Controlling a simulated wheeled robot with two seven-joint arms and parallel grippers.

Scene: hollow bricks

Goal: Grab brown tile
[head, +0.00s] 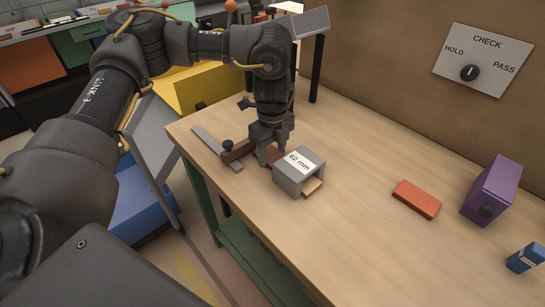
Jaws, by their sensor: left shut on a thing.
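My left gripper (267,158) is low over the wooden table, directly left of a grey hollow block (290,179) labelled "62 mm". It is shut on a brown tile (273,153), of which only a small part shows between and beside the fingers. The grey block stands on the table, and a light tan piece (312,187) shows at its open front end. Whether the tile touches the block I cannot tell. My right gripper is out of view.
On the wooden table (350,225), an orange-red tile (416,199), a purple block (491,190) and a blue item (526,257) lie right. The table's middle is clear.

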